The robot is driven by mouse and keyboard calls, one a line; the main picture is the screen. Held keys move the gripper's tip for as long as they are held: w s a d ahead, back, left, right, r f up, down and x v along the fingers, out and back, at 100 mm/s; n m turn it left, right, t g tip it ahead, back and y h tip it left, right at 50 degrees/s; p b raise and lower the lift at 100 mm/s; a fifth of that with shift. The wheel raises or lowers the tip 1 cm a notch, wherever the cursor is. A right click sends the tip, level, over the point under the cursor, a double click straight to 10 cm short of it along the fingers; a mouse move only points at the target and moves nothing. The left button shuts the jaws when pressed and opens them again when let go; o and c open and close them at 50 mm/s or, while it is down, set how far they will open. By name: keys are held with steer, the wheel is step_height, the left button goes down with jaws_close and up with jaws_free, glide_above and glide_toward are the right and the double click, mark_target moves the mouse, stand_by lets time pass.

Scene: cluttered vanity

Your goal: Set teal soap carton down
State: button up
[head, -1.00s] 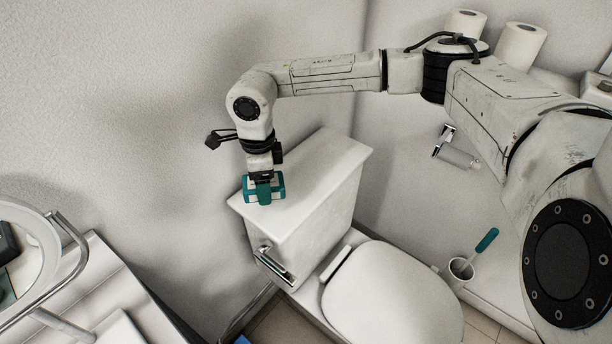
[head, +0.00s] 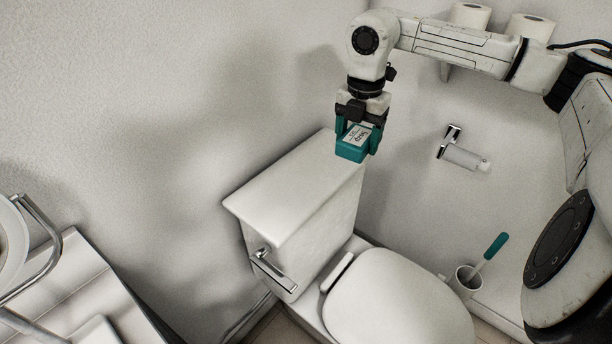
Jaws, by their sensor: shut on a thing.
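The teal soap carton (head: 352,150) is a small teal box with a white label on its face. My gripper (head: 357,137) has its teal fingers shut on the carton, one on each side. The carton is tilted, with its label towards the camera. It shows near the far right end of the white toilet tank lid (head: 283,193). It appears raised, but its exact height over the lid is hard to tell.
The tank lid is bare. The closed toilet seat lid (head: 395,298) is below right. A white slatted surface (head: 85,290) is at lower left.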

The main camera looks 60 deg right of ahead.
steer(key=shift+s+d+r+m, duration=0.1)
steer(key=shift+s+d+m, duration=0.3)
steer(key=shift+m, duration=0.3)
steer(key=w+d+f, duration=0.4)
steer(key=w, duration=0.3)
glide_above(320, 161)
steer(key=f, duration=0.4)
steer(key=shift+s+a+f+p, duration=0.25)
steer(key=shift+s+a+p, duration=0.05)
steer(key=shift+s, duration=0.1)
steer(key=shift+w+d+f, duration=0.25)
steer(key=shift+w+f, duration=0.2)
steer(key=shift+f, duration=1.75)
steer(key=shift+f, duration=0.1)
steer(key=o, duration=1.1)
